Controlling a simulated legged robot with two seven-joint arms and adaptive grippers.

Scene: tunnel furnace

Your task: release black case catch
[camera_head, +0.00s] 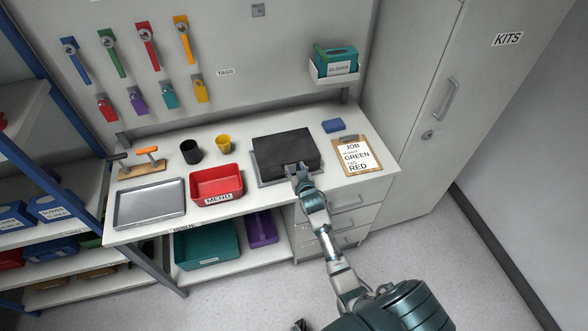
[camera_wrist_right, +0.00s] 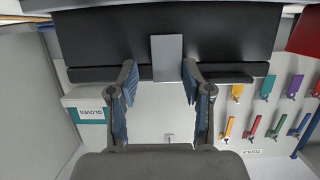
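The black case (camera_head: 285,150) lies closed on the workbench, on a grey tray or base. Its front edge faces me. In the right wrist view the case (camera_wrist_right: 100,38) fills the top, and a flat grey catch plate (camera_wrist_right: 167,57) shows on it. My right gripper (camera_head: 297,168) is at the middle of the case's front edge. In the wrist view its two fingers (camera_wrist_right: 160,80) are apart, one on each side of the catch; I cannot tell whether they touch it. A small dark part at the bottom edge of the head view may be my left gripper (camera_head: 299,325); its fingers cannot be made out.
A clipboard (camera_head: 356,156) and a blue block (camera_head: 333,126) lie right of the case. A red bin (camera_head: 217,186), a grey tray (camera_head: 150,204), and black (camera_head: 191,152) and yellow (camera_head: 223,142) cups stand left. A glove box (camera_head: 335,63) hangs behind. The floor in front is clear.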

